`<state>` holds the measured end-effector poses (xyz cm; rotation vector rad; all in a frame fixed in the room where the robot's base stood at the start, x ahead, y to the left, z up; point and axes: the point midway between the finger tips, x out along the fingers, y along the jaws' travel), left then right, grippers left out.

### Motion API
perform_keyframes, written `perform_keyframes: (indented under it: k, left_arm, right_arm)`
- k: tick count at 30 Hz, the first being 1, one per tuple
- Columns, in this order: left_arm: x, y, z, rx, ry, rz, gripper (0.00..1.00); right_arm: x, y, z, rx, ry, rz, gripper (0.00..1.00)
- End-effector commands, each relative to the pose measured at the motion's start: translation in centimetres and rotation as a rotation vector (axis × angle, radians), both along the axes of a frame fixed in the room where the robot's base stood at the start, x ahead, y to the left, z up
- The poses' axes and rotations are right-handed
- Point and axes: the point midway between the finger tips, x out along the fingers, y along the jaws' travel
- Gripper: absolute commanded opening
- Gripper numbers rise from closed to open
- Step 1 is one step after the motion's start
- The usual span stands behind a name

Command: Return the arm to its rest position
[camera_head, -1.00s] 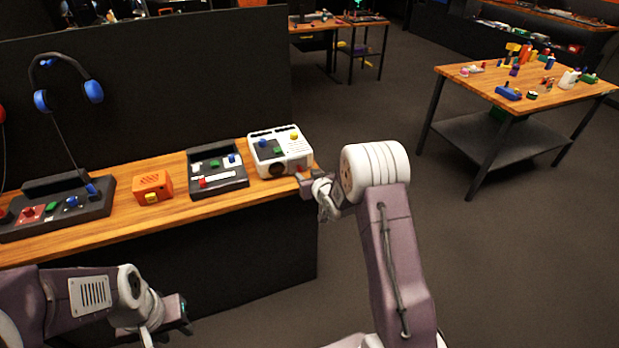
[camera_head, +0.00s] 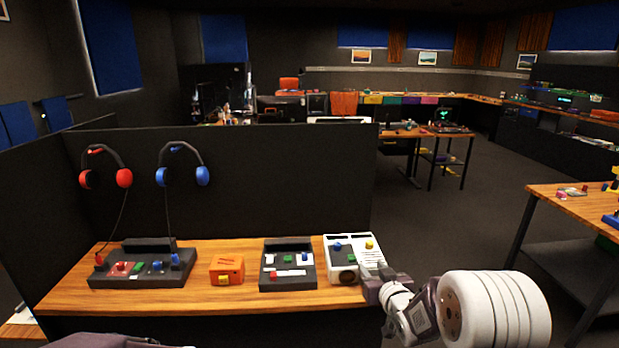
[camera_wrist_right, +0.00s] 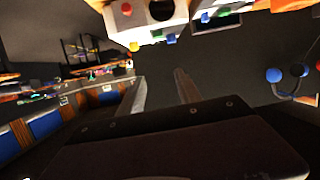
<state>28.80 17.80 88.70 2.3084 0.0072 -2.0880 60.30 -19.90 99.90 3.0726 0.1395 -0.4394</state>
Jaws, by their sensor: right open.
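My right gripper (camera_head: 385,287) is at the right end of the wooden desk, beside the white trackball panel (camera_head: 350,273) at its front right corner. I cannot tell whether it touches the panel. The right wrist view shows its fingers (camera_wrist_right: 162,88) apart with nothing between them, and the white panel (camera_wrist_right: 148,14) upside down at the top edge. My right arm comes in from the lower right, with a large white ribbed joint. Only a strip of my left arm shows at the bottom left; the left gripper is out of view.
The wooden desk (camera_head: 190,295) also holds a dark button panel (camera_head: 287,280), an orange box (camera_head: 227,269) and a dark console (camera_head: 142,281). Red headphones (camera_head: 105,178) and blue headphones (camera_head: 182,177) hang on the dark partition (camera_head: 280,190). Another table (camera_head: 575,204) stands at right; open floor lies between.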

Motion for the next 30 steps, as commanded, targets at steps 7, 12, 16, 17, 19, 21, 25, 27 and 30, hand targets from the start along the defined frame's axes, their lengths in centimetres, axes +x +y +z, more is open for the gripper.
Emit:
perform_keyframes:
  k: [7,12,16,17,19,21,25,27,30]
  left_arm:
    - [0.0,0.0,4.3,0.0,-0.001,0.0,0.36]
    - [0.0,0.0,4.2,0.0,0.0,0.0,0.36]
    - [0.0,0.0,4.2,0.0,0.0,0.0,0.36]
    - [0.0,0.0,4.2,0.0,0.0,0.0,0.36]
    - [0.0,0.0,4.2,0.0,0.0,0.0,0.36]
    - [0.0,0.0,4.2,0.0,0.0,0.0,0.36]
    - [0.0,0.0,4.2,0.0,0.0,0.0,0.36]
    - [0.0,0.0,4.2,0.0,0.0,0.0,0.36]
    - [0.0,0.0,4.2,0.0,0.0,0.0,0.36]
  right_arm:
    - [-13.2,2.1,0.7,-0.012,0.482,-0.059,0.41]
    - [-24.1,1.9,-4.8,-0.004,0.891,-0.099,0.41]
    - [-29.5,2.0,-6.8,0.001,1.104,-0.108,0.41]
    - [-30.3,2.0,-7.0,0.002,1.134,-0.108,0.41]
    - [-31.3,2.0,-7.1,-0.002,1.179,-0.106,0.41]
    - [-31.6,2.0,-7.1,-0.005,1.192,-0.104,0.41]
    - [-31.5,2.0,-7.1,-0.005,1.19,-0.104,0.41]
    - [-31.5,2.0,-7.1,-0.006,1.189,-0.103,0.41]
    - [-31.5,2.0,-7.1,-0.006,1.189,-0.103,0.41]
